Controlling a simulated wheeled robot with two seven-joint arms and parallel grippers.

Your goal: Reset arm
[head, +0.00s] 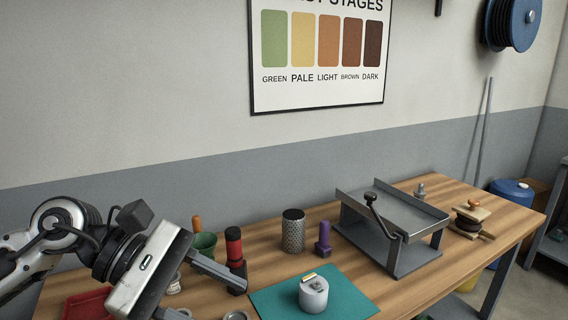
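My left gripper (214,300) is in the lower left of the head view, above the left part of the wooden bench (270,252). Its two fingers point toward the lower right and stand apart, with nothing visible between them. The lower finger is partly cut off by the frame's bottom edge. The upper finger passes in front of the black base of a red-and-black upright item (234,247). I cannot tell whether they touch. My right gripper is not in view.
A teal mat (270,300) holds a grey cylinder (313,293). Behind it stand a perforated metal cylinder (293,231) and a purple item (323,238). A metal tray stand (412,222) is at right. A green cup (203,246) and red tray (86,305) are near my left gripper.

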